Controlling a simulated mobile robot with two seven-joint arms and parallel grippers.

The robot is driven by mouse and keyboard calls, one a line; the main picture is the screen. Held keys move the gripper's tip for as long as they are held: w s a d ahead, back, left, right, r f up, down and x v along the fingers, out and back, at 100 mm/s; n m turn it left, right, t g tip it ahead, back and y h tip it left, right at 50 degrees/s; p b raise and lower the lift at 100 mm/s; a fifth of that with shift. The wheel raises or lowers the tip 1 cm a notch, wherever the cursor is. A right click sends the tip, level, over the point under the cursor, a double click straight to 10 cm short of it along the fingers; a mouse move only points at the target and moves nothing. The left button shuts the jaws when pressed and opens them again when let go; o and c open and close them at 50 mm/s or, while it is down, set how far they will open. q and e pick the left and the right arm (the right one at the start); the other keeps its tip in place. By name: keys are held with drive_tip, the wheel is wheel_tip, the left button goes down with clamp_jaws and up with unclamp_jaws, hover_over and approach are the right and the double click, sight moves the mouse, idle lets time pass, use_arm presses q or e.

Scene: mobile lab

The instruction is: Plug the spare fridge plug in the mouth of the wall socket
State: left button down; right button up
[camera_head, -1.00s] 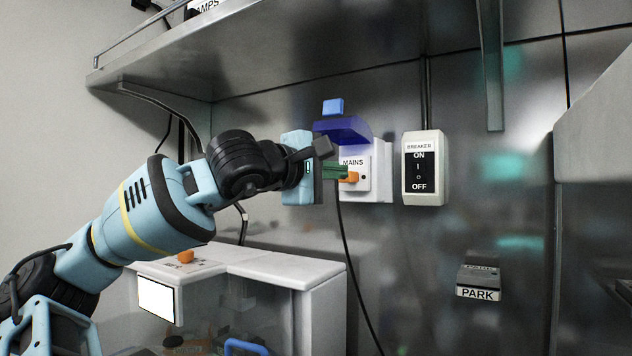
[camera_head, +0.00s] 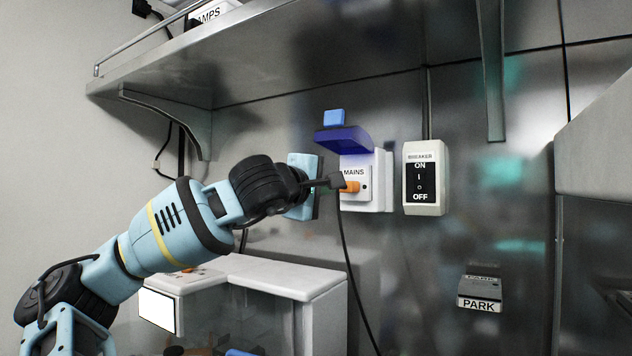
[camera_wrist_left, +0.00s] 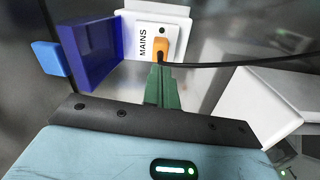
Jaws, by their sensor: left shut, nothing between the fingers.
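The orange plug (camera_head: 351,187) sits at the mouth of the white wall socket marked MAINS (camera_head: 381,182); how deep it sits I cannot tell. Its black cable hangs down the wall. The plug also shows in the left wrist view (camera_wrist_left: 161,47), with the cable running off to the right. The socket's dark blue lid (camera_head: 343,140) is raised. My left gripper (camera_head: 319,188) is just left of the plug, shut and empty; its green fingers are mostly hidden in the head view. In the left wrist view its closed fingertips (camera_wrist_left: 160,70) point at the plug, with a small apparent gap. My right gripper is out of view.
A breaker switch (camera_head: 425,178) is right of the socket. A grey PARK holder (camera_head: 480,293) is lower right on the wall. A metal shelf (camera_head: 330,55) overhangs above, and a white-topped cabinet (camera_head: 285,276) stands below. The wall between breaker and PARK holder is clear.

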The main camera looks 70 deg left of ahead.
use_arm(q)
drive_tip(key=shift+x, duration=0.8)
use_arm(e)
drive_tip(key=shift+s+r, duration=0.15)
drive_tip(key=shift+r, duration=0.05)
use_arm(q)
drive_tip(key=shift+w+a, duration=0.2)
drive_tip(key=shift+w, duration=0.1)
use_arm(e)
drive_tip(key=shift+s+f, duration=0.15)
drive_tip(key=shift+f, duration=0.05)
use_arm(q)
drive_tip(key=b+v, duration=0.1)
drive_tip(key=v, duration=0.2)
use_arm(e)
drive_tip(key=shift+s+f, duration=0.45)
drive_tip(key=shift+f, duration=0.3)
